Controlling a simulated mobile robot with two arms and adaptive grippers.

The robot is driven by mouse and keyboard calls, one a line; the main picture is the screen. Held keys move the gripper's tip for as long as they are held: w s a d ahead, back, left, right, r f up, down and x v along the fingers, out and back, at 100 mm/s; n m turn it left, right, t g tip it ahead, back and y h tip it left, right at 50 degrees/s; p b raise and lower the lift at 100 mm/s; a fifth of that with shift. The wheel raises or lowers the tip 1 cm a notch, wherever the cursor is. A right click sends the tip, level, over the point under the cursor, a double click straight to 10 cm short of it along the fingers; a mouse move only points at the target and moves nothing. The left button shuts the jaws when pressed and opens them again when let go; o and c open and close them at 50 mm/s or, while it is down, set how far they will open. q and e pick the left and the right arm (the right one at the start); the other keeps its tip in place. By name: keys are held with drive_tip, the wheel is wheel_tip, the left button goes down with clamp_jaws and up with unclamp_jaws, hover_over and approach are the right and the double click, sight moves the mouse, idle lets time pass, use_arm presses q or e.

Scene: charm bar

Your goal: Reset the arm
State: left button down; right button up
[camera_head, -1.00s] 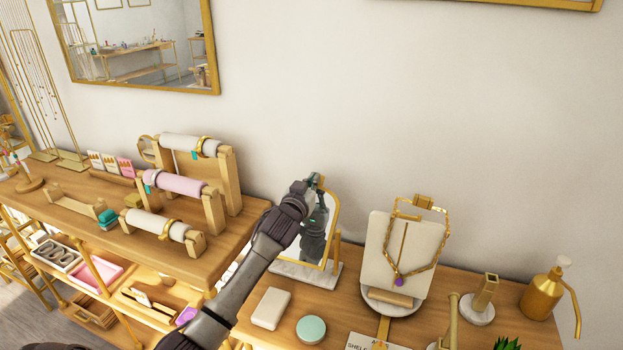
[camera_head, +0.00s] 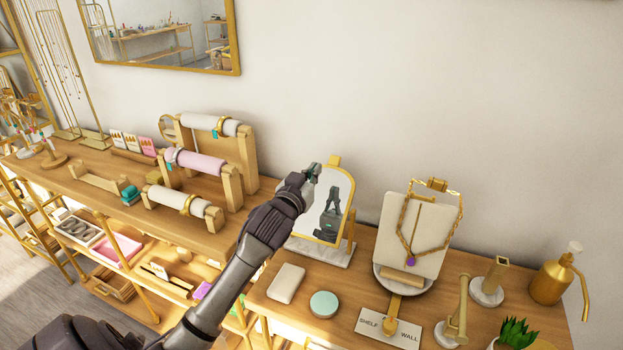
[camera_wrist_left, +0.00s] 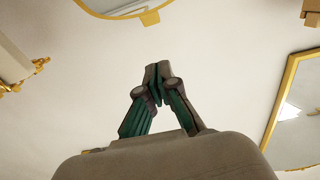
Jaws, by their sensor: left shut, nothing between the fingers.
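My left arm comes in from the lower left of the head view. My left gripper (camera_head: 313,171) is in front of the gold-framed table mirror (camera_head: 331,210), above the wooden counter. In the left wrist view the gripper (camera_wrist_left: 157,84) has its fingertips together with nothing between them. The wall and part of a gold-framed wall mirror (camera_wrist_left: 297,110) show behind it. My reflection shows in the table mirror. My right gripper is out of view.
A necklace bust (camera_head: 413,235), a gold pump bottle (camera_head: 549,283) and a SHELF/WALL card (camera_head: 388,327) stand right of the mirror. A white block (camera_head: 286,283) and a mint disc (camera_head: 323,304) lie in front. Bracelet rolls (camera_head: 201,163) stand left.

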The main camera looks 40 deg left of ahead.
use_arm(q)
drive_tip(key=s+d+f+m+g+h, duration=0.1)
drive_tip(key=s+d+f+g, duration=0.2)
drive_tip(key=s+d+f, duration=0.4)
drive_tip(key=s+d+f+m+g+h, duration=0.1)
drive_tip(key=s+d+f+g, duration=0.2)
drive_tip(key=s+f, duration=0.45)
drive_tip(key=s+d+f+m+g+h, duration=0.1)
drive_tip(key=s+d+f+g, duration=0.35)
drive_tip(key=s, duration=0.55)
drive_tip(key=s+d+f+m+g+h, duration=0.1)
drive_tip(key=s+d+f+g, duration=0.2)
drive_tip(key=s+d+f, duration=0.5)
drive_tip(key=s+a+f+g+b, duration=0.1)
drive_tip(key=s+f, duration=0.1)
drive_tip(key=f, duration=0.9)
drive_tip(key=s+a+f+g, duration=0.1)
drive_tip(key=f, duration=1.1)
drive_tip(key=s+a+f+m+g+b, duration=0.1)
drive_tip(key=s+a+f, duration=0.1)
drive_tip(key=s+f, duration=1.5)
drive_tip(key=shift+s+a+f, duration=0.3)
drive_tip(key=shift+a+f, duration=0.05)
drive_tip(key=shift+f, duration=0.55)
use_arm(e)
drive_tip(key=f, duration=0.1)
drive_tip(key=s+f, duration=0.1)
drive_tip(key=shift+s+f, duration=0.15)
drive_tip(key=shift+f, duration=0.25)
